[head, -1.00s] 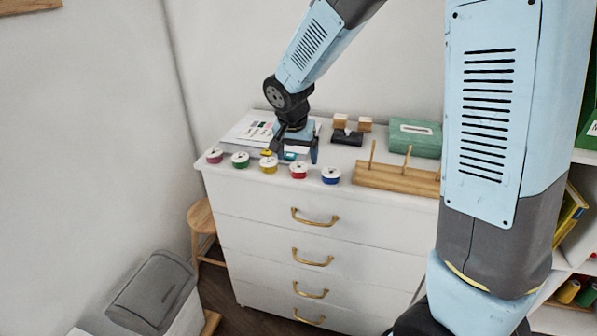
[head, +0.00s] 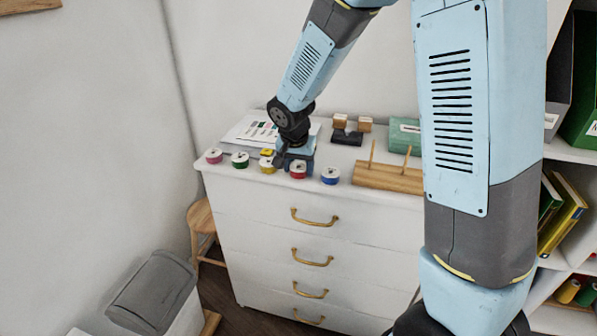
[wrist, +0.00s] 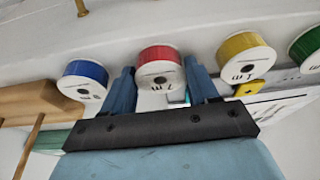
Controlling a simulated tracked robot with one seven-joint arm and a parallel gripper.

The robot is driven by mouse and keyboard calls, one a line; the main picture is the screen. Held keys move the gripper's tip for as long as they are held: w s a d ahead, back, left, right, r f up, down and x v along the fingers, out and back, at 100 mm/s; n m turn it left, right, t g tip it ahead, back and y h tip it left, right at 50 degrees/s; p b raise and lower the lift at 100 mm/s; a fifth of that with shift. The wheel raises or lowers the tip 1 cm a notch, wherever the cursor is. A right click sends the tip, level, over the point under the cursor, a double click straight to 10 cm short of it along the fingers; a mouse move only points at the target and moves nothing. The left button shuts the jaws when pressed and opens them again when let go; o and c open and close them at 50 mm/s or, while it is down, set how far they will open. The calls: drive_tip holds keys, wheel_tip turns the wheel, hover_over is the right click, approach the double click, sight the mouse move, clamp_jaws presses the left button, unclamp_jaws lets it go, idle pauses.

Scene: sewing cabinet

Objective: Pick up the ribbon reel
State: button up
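Several ribbon reels stand in a row along the front of the white cabinet top (head: 228,178): pink (head: 214,156), green (head: 240,160), yellow (head: 267,166), red (head: 298,173) and blue (head: 330,176). My gripper (head: 295,160) is low over the top, right behind the red reel. In the wrist view my gripper (wrist: 161,80) is open, with the red reel (wrist: 160,55) between its two blue fingertips. I cannot tell whether the fingers touch it. The blue reel (wrist: 80,84) and yellow reel (wrist: 246,58) lie outside the fingers on either side.
A wooden peg rack (head: 385,178) stands right of the reels. Behind are wooden-handled stamps (head: 340,121) by a dark pad (head: 347,137), a green box (head: 404,133) and printed sheets (head: 250,130).

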drive_tip(key=c, duration=0.6)
